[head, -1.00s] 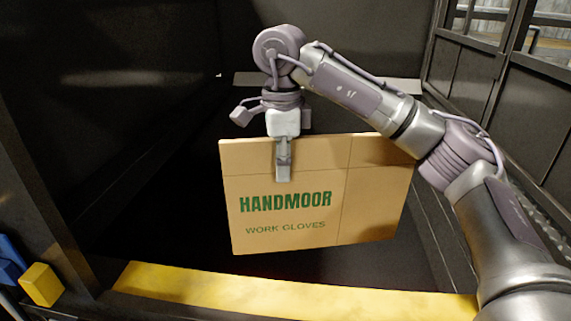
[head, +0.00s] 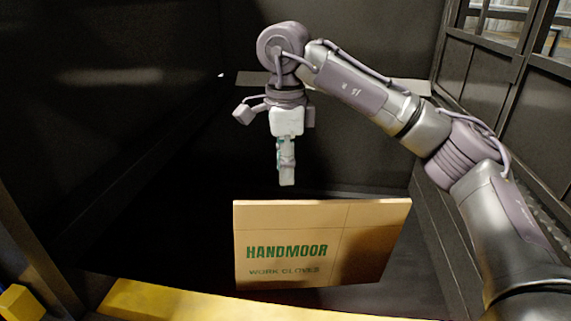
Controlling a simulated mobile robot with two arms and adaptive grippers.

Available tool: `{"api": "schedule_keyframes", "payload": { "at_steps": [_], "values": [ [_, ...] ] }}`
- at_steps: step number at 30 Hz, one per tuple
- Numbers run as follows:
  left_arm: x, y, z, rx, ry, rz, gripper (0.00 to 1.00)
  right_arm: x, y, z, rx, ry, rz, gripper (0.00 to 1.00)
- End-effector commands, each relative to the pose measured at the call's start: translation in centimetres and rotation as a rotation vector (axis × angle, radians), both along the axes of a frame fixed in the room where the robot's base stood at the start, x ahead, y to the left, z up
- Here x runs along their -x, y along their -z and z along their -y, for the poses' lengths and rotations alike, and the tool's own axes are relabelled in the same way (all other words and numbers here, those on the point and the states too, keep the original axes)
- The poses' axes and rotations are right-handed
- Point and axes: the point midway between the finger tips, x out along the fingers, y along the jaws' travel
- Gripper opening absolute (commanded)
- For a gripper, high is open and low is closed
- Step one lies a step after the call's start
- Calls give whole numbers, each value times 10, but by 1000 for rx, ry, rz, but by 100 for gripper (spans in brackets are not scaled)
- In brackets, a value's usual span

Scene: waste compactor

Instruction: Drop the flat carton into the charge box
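The flat carton (head: 360,235) is a thin brown box printed "HANDMOOR WORK GLOVES" in green. My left gripper is not in view.
Dark walls enclose the box at the left and back. A framed panel with window openings (head: 500,90) stands at the right. A pale ledge (head: 415,86) crosses the back wall. A yellow block (head: 20,302) is at the lower left corner.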

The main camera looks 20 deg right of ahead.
Motion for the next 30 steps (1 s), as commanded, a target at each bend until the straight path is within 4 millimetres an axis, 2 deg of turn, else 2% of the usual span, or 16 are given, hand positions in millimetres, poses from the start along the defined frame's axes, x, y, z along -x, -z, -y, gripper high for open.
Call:
{"api": "schedule_keyframes", "payload": {
  "at_steps": [8, 11, 14, 24, 30],
  "values": [
    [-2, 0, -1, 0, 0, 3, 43, 0, 0, 0, 0, 1, 0, 43],
    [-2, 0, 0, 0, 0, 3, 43, -1, -6, 0, 1, 1, 2, 43],
    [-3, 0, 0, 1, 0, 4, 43, -1, -19, 0, 1, 1, 4, 43],
    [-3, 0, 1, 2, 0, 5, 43, -1, -87, 1, 1, 3, 4, 43],
    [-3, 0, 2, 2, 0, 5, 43, -2, -112, 1, 1, 1, 1, 43]
  ]
}}
